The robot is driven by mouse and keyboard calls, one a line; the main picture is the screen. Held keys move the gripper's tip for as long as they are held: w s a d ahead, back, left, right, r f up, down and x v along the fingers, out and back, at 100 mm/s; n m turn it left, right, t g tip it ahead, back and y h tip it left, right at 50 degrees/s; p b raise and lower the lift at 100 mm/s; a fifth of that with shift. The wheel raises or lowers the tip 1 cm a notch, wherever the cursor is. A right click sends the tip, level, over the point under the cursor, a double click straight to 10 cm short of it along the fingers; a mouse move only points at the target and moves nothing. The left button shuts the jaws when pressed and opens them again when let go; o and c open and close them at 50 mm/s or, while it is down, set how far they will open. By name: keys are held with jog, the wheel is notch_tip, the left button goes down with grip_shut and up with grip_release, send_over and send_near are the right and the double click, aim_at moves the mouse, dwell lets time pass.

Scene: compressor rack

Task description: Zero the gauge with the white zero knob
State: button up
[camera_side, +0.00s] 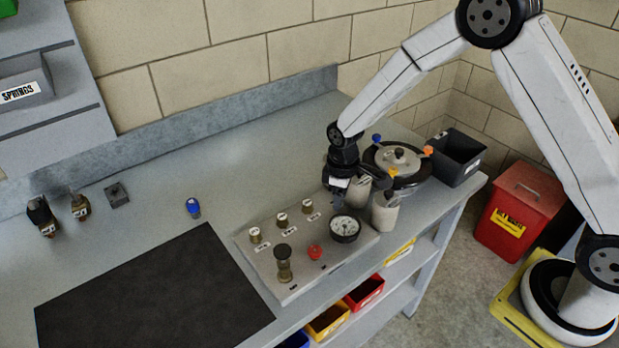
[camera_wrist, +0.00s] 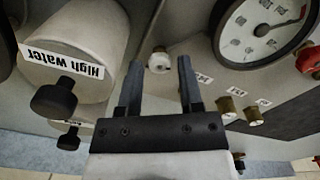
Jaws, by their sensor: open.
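The white zero knob (camera_wrist: 159,62) shows in the wrist view on the pale panel (camera_wrist: 190,52), between and just beyond my fingertips. I cannot make it out in the side view. In the side view the gauge (camera_side: 345,228) sits at the panel's right end. My gripper (camera_side: 341,187) is open and empty, pointing down behind the gauge. Its two dark fingers lie either side of the knob in the wrist view, with no clear contact.
A canister labelled "High water" (camera_wrist: 75,55) with a black knob stands close left of my fingers. Several brass valves, a red knob (camera_side: 315,252) and a tall dark-topped valve (camera_side: 284,262) stand on the panel. A lidded pot (camera_side: 398,162) stands behind. The black mat (camera_side: 155,295) is clear.

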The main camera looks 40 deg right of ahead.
jog(key=shift+f, duration=0.3)
jog(key=shift+c, duration=0.2)
grip_shut()
jog(key=shift+m, duration=0.8)
jog(key=shift+o, duration=0.2)
grip_release()
jog(key=shift+r, duration=0.1)
